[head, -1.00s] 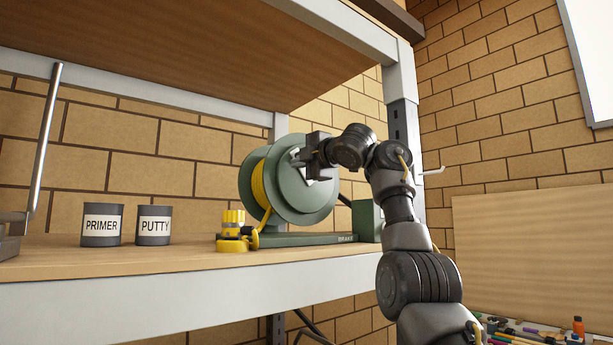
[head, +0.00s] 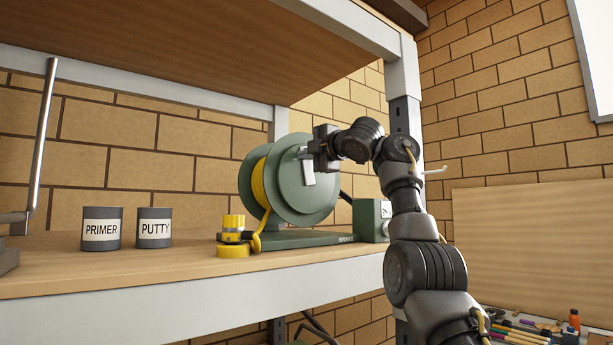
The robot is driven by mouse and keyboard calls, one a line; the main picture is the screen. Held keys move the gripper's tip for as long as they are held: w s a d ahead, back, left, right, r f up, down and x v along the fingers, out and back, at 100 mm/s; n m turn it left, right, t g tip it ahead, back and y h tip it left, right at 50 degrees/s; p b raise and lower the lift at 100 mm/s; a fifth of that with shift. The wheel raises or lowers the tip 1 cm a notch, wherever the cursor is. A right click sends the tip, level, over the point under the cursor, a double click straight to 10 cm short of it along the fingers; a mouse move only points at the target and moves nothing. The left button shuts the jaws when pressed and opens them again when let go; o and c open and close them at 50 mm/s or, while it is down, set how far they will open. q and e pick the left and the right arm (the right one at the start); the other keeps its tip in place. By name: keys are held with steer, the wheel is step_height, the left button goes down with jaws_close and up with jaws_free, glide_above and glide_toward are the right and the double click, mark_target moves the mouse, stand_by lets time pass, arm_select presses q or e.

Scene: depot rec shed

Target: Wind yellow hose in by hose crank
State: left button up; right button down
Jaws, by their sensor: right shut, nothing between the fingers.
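The green hose reel (head: 291,205) stands on the wooden shelf with yellow hose (head: 259,183) wound on its drum. The hose end with its yellow nozzle (head: 233,237) rests on the shelf at the reel's left. A pale crank piece (head: 308,172) shows at the upper right of the reel's face. My right gripper (head: 307,153) is at that piece, in front of the reel's upper right side. Its fingers are shut with nothing between them, and they partly hide the crank. Whether they touch it I cannot tell. My left gripper is out of view.
A PRIMER can (head: 102,229) and a PUTTY can (head: 154,228) stand left of the reel. The upper shelf (head: 150,45) hangs above, and a grey shelf post (head: 405,120) rises close behind my right arm. A metal lever (head: 46,135) stands far left.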

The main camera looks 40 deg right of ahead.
steer(key=shift+s+a+f+b, duration=0.1)
steer(key=shift+a+f+b, duration=0.05)
steer(key=shift+f+b, duration=0.25)
steer(key=shift+a+f, duration=0.2)
steer(key=shift+a, duration=0.05)
steer(key=shift+w+a, duration=0.2)
steer(key=shift+a, duration=0.2)
steer(key=shift+s+b, duration=0.1)
steer(key=shift+b, duration=0.3)
steer(key=shift+s+f+b, duration=0.1)
steer(key=shift+s+b, duration=0.25)
steer(key=shift+s, duration=0.05)
steer(key=s+b, duration=0.4)
steer(key=s, duration=0.4)
steer(key=shift+s, duration=0.15)
